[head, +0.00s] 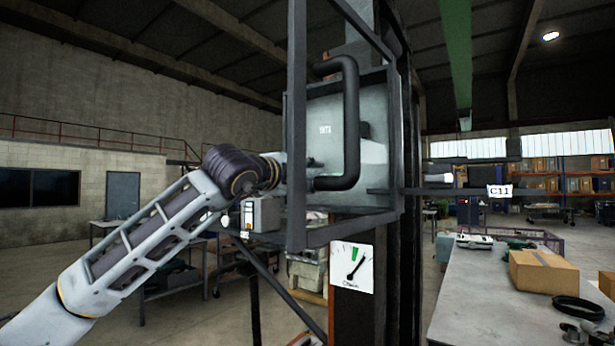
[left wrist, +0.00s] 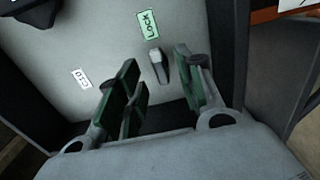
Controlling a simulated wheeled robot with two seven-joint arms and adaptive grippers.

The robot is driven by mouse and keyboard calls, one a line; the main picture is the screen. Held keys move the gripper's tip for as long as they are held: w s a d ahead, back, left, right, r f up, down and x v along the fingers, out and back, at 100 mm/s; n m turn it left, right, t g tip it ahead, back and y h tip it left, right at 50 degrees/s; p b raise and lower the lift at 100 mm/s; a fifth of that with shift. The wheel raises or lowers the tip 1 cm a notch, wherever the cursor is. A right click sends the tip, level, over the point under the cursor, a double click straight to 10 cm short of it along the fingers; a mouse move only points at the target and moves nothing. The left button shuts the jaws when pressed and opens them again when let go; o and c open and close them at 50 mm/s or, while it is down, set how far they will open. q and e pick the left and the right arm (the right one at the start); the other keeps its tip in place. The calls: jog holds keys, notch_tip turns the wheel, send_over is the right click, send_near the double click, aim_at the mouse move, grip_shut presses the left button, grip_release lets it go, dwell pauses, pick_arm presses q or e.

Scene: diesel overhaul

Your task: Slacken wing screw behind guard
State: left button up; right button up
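The wing screw (left wrist: 158,65) is a small grey upright tab on a pale panel, just below a green label reading LOCK. In the left wrist view my left gripper (left wrist: 155,84) is open. Its green-padded fingers stand on either side of the screw's lower end, with gaps showing; I cannot tell whether they reach its depth. In the head view my left arm comes to the dark guard frame (head: 297,130), and the post hides most of the gripper. The screw cannot be made out there. My right gripper is not in view.
A thick black bent handle (head: 350,120) stands in front of the pale panel (head: 325,110). A label reading C10 (left wrist: 81,78) is on the panel. A white card (head: 352,267) hangs below the guard. A bench (head: 480,300) with a cardboard box (head: 541,272) is at right.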

pick_arm(q)
jog(key=shift+p+x, duration=0.4)
jog(key=shift+x, duration=0.65)
jog(key=shift+w+d, duration=0.25)
jog(key=shift+w, duration=0.05)
jog(key=shift+c, duration=0.4)
grip_shut()
jog(key=shift+f+n+b, duration=0.1)
jog(key=shift+n+b, duration=0.6)
jog(key=shift+b, duration=0.1)
jog(key=shift+n+b, duration=1.15)
jog(key=shift+n, duration=0.55)
